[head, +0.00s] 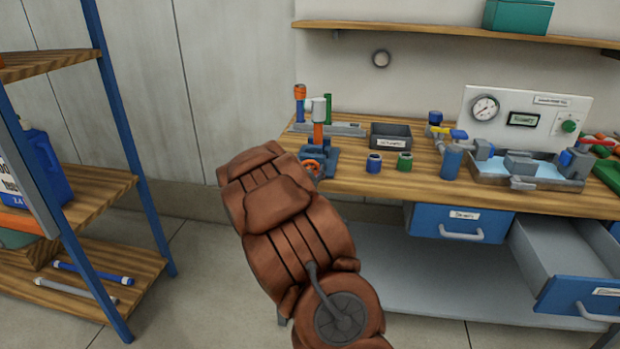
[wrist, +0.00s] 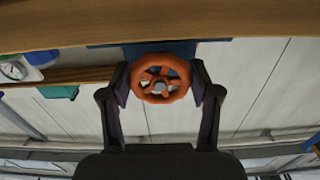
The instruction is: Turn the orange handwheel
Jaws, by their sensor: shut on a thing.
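The orange handwheel (wrist: 161,62) shows in the middle of the wrist view, between my fingertips, with a grey hub at its centre. My gripper (wrist: 160,84) is shut on it, with one dark finger on each side of the rim. In the head view the orange handwheel (head: 312,166) shows small at the front left edge of the bench, on a blue body (head: 325,158). My brown arm covers part of that spot, and my fingers are hidden there.
The wooden bench (head: 470,192) holds a grey bin (head: 391,136), a blue cup (head: 374,163) and a green cup (head: 404,162). A gauge panel (head: 527,120) stands at the right. One drawer (head: 577,277) juts out below. A shelf rack (head: 110,195) stands at the left.

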